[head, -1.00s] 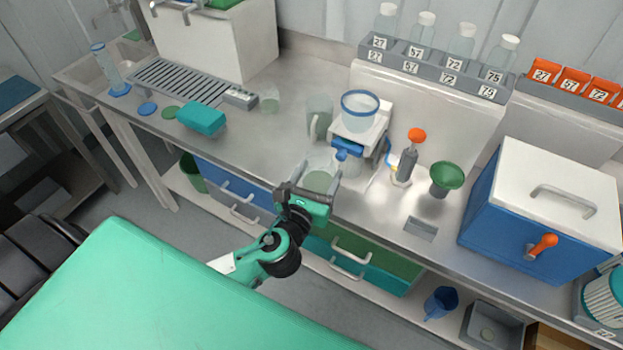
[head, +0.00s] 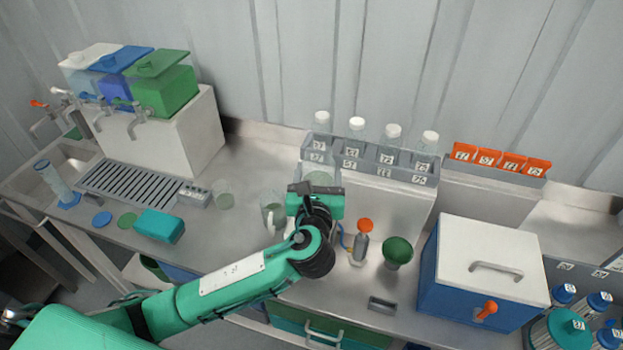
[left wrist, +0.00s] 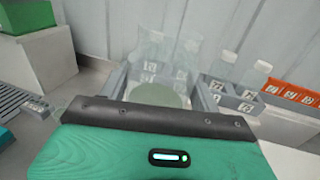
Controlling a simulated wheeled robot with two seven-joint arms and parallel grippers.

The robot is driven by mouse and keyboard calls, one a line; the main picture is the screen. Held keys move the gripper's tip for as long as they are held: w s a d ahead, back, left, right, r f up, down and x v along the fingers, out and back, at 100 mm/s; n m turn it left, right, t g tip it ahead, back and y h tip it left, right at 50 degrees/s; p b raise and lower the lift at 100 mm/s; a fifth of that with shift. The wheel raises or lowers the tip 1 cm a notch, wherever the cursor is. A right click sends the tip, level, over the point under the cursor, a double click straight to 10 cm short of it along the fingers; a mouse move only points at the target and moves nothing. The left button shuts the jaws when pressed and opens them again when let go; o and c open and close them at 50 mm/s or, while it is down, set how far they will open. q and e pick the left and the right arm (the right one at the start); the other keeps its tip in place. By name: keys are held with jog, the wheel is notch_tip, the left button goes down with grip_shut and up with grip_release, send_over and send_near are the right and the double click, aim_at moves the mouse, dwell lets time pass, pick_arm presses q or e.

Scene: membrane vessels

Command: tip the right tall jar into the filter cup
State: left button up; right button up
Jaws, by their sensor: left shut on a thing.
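My left gripper (head: 315,190) is shut on a clear tall jar and holds it high above the bench, in front of the bottle rack. In the left wrist view the clear jar (left wrist: 165,58) shows between the jaws, with a pale green disc of liquid or base (left wrist: 158,95). Its exact tilt is hard to tell. My gripper and forearm cover the place of the filter cup and its stand in the head view, so the cup is hidden. Another clear jar with a handle (head: 271,213) stands on the bench left of my gripper. My right gripper is not in view.
A small clear beaker (head: 223,196) and a teal box (head: 159,226) stand to the left. An orange-topped syringe-like tool (head: 362,240), a green funnel (head: 397,252) and a blue-white box (head: 485,275) stand to the right. A numbered bottle rack (head: 370,160) is behind.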

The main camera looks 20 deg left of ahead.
pick_arm(q)
notch_tip(320, 180, down, 12)
jog(key=s+d+n+g+h, duration=0.2)
jog(key=n+g+h, duration=0.2)
jog(key=g, duration=0.5)
jog(key=shift+s+d+r+n+h, duration=0.2)
jog(key=shift+s+r+n+h, duration=0.05)
jog(key=shift+n+h, duration=0.05)
jog(key=shift+f+g, duration=0.1)
jog(key=shift+g, duration=0.3)
jog(key=shift+h, duration=0.3)
jog(key=shift+w+a+n+g+h, duration=0.1)
jog(key=shift+n+g+h, duration=0.3)
jog(key=shift+g+h, duration=0.15)
jog(key=shift+w+a+r+n+g+h, duration=0.3)
jog(key=shift+w+a+r+g+h, duration=0.3)
jog(key=shift+g, duration=0.15)
